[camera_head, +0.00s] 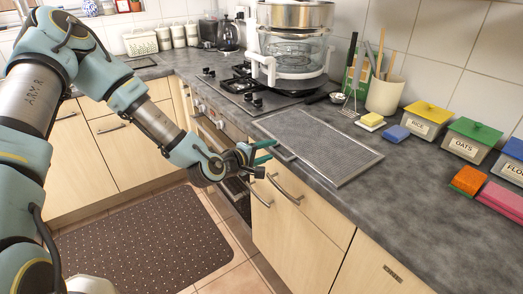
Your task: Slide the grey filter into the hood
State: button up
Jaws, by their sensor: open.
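The grey filter (325,145) is a flat rectangular mesh panel with a thin metal frame. It lies flat on the dark worktop, right of the hob, with a small handle (284,152) on its left edge. My gripper (270,151) reaches in from the left at the worktop's front edge. Its two green fingers are apart, with nothing seen between them, and their tips are close to the handle. I cannot tell whether they touch it or are around it. The hood is not in view.
A large glass-bowled appliance (292,48) stands on the hob behind the filter. A utensil pot (385,95), sponges (397,133) and labelled canisters (423,120) line the wall at right. Drawer fronts (295,235) drop below the worktop edge. The front right worktop (425,200) is clear.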

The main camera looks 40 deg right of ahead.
grip_shut()
dwell(0.4)
dwell(1.0)
dwell(0.4)
